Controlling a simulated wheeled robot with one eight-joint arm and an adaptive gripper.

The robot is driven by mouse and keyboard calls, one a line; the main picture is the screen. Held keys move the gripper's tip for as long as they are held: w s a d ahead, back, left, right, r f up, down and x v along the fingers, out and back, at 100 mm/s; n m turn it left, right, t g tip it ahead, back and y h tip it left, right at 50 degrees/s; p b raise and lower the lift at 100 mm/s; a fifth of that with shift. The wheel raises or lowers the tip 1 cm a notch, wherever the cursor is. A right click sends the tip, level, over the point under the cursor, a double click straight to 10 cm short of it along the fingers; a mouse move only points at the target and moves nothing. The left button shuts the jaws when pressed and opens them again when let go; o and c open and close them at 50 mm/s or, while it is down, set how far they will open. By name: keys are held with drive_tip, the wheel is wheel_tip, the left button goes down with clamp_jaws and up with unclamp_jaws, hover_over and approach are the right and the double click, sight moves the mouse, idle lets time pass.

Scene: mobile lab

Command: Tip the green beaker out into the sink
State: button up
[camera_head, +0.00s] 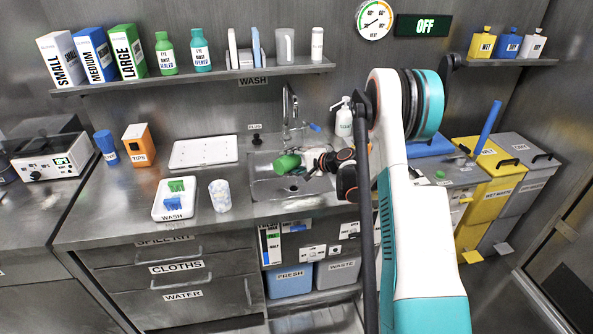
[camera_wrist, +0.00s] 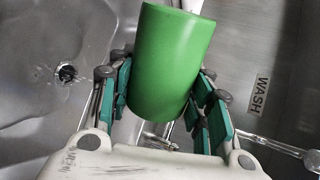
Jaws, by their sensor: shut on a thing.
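The green beaker (camera_head: 287,164) is over the sink (camera_head: 267,185), tilted well over onto its side in the head view. My gripper (camera_head: 310,162) is shut on it from the right. In the wrist view the green beaker (camera_wrist: 172,60) sits between the two teal-padded fingers of my gripper (camera_wrist: 162,100). Its mouth and any contents are hidden. The steel sink basin (camera_wrist: 40,90) and its drain (camera_wrist: 67,73) show below and to the left in the wrist view.
The faucet (camera_head: 290,105) rises behind the sink, close to my gripper. A soap bottle (camera_head: 344,118) stands at the back right. A white tray (camera_head: 203,151), a wash tray (camera_head: 158,205) with blue and green items, and a clear cup (camera_head: 220,196) stand left of the sink.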

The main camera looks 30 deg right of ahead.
drive_tip(key=shift+d, duration=0.15)
drive_tip(key=m, duration=0.1)
drive_tip(key=d+m+y+b, duration=0.1)
drive_tip(key=m+y, duration=0.1)
drive_tip(key=shift+w+d+r+m+g+b, duration=0.2)
drive_tip(key=shift+w+m+g+b, duration=0.1)
drive_tip(key=shift+b, duration=0.1)
drive_tip(key=m+y, duration=0.1)
drive_tip(key=d+m+y, duration=0.1)
drive_tip(key=m, duration=0.1)
drive_tip(key=shift+w+d, duration=0.1)
drive_tip(key=shift+w, duration=0.15)
idle(0.9)
